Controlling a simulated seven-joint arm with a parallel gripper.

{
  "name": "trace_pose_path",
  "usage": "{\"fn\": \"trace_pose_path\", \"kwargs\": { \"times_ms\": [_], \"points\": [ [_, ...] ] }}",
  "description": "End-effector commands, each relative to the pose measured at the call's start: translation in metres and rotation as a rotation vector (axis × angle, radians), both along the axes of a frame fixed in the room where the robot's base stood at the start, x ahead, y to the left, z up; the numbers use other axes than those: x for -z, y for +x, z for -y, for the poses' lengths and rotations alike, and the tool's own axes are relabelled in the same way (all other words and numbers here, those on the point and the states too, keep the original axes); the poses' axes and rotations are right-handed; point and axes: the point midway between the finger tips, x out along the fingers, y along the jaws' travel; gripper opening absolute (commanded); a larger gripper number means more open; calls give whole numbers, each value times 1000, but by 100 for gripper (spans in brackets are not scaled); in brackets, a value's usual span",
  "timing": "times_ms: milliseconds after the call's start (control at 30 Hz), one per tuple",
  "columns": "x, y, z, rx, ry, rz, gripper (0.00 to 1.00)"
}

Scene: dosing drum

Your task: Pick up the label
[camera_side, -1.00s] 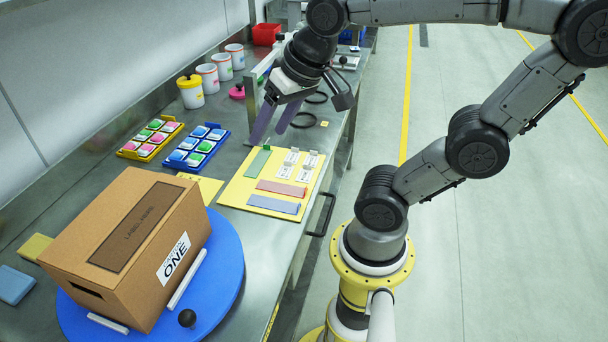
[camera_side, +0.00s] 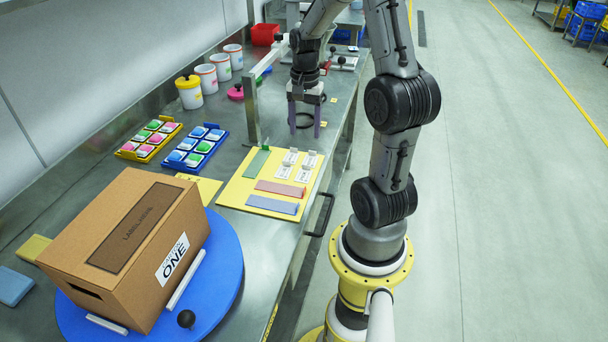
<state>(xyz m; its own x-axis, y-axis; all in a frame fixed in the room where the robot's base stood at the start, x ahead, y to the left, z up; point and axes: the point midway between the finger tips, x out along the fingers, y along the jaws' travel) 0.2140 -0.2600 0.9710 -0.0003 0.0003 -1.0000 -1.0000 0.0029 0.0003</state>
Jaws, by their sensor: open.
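Several small white printed labels (camera_side: 284,173) are on a yellow board (camera_side: 238,188) on the bench, some held up near small clear stands. My gripper (camera_side: 305,130) is open and empty, with its two purple fingers pointing down. It is over the bench just beyond the far edge of the board, apart from the labels. A cardboard box (camera_side: 111,280) stands on a blue turntable (camera_side: 226,278) at the front left. Its top has a brown patch (camera_side: 135,228) reading "LABEL HERE", and its side has a white "STATION ONE" sticker (camera_side: 172,259).
Green (camera_side: 257,162), red (camera_side: 281,188) and blue (camera_side: 273,205) strips lie on the board. A blue tray (camera_side: 196,147) and a yellow tray (camera_side: 150,139) of coloured pieces are to its left. Several white tubs stand behind. A grey upright (camera_side: 252,110) stands left of my gripper.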

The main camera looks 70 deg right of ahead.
Motion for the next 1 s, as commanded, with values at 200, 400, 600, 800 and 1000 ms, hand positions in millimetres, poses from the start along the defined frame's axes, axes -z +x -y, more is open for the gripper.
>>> {"fn": "trace_pose_path", "kwargs": {
  "times_ms": [200,400,600,800,1000],
  "points": [
    [42,-1,-1,-2,4,-3,65],
    [59,0,-1,-3,1,0,65],
    [78,-3,-2,-3,4,-3,65],
    [105,-5,-1,-4,3,-2,65],
    [112,-4,-1,-3,0,0,65]
  ]
}}
